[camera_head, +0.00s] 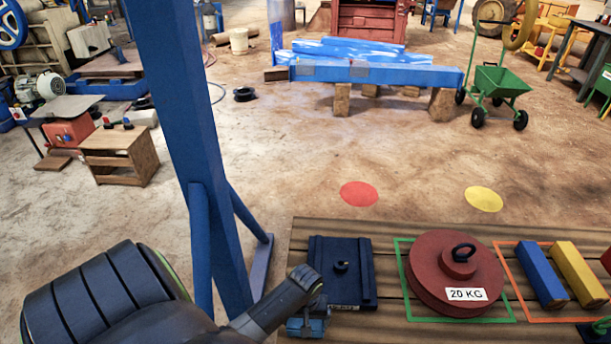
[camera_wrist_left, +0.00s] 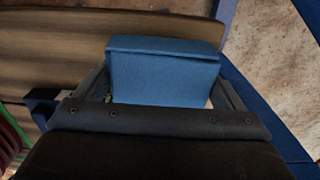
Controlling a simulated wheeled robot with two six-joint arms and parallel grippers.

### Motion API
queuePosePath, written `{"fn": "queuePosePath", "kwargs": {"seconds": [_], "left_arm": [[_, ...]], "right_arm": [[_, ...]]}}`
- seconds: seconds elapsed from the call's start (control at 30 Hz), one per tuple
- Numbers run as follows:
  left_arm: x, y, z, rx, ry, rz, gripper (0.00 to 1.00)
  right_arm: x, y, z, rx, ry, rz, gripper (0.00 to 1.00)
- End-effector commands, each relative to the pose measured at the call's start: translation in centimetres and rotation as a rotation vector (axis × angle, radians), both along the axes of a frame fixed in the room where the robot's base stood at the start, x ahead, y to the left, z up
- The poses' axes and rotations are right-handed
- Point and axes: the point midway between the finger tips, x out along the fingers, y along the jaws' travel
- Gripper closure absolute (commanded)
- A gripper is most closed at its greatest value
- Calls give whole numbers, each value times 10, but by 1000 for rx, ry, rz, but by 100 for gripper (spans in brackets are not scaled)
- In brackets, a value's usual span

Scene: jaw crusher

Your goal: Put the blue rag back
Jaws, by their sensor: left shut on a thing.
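The blue rag (camera_wrist_left: 163,75) shows in the left wrist view as a folded blue block between the two fingers of my left gripper (camera_wrist_left: 160,95). In the head view, my left gripper (camera_head: 308,308) is at the near left corner of the slatted wooden table. A small part of the blue rag (camera_head: 305,327) shows below it, at the table's edge. The gripper is shut on the rag. From these views I cannot tell whether the rag touches the table. My right gripper is not in view.
The wooden table (camera_head: 391,297) bears a dark blue plate (camera_head: 335,290), a red 20 KG weight (camera_head: 440,285) in a green outline, and blue (camera_head: 542,275) and yellow (camera_head: 580,272) bars in an orange outline. A blue post (camera_head: 190,110) stands left of the table.

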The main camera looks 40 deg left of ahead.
Motion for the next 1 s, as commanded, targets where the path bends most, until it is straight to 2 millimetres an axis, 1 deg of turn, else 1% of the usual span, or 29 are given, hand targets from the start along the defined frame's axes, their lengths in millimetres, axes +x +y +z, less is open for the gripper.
{"fn": "queuePosePath", "kwargs": {"seconds": [0.1, 0.2, 0.3, 0.57, 0.6, 0.63, 0.87, 1.0], "left_arm": [[0, -1, -19, -2, 2, 1, 28], [0, -1, -30, -2, 1, 1, 28], [0, -1, -33, -1, 0, 0, 28], [0, -1, -34, -2, -1, 0, 28], [0, -1, -33, -2, -1, 0, 4], [0, 0, -33, -1, -1, 0, 0], [0, 0, -33, -1, -1, 0, 0], [0, 0, -24, -1, -2, 0, 0]], "right_arm": [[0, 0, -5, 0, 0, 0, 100], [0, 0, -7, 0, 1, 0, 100], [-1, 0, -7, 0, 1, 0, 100], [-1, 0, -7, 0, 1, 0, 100], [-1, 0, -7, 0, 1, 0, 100], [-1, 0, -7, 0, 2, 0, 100], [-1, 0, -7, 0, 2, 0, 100], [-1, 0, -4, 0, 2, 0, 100]]}}
